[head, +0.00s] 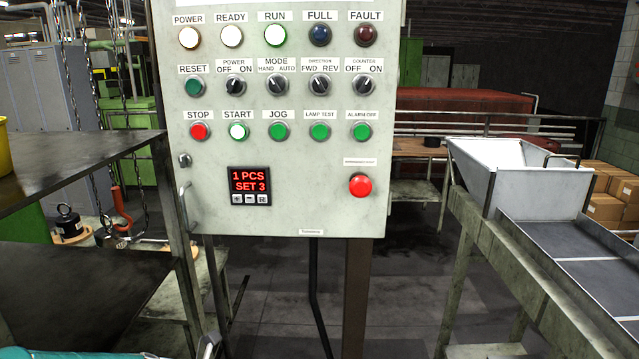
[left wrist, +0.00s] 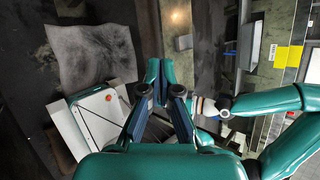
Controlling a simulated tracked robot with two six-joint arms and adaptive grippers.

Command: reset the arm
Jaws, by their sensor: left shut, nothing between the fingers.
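My left gripper (left wrist: 164,68) is shut and empty in the left wrist view, with its dark finger pads together. A teal part of my own arm shows at the bottom left edge of the head view, but no gripper fingers show there. In the left wrist view teal arm links of mine reach in from the right, with no fingers visible on them. My right gripper is not in view.
The control panel (head: 215,215) stands ahead; POWER, READY, RUN and START glow. Its display (head: 249,186) reads 1 PCS, SET 3. A dark table (head: 80,160) is at left. A hopper (head: 520,175) and conveyor (head: 600,275) are at right. Floor between is clear.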

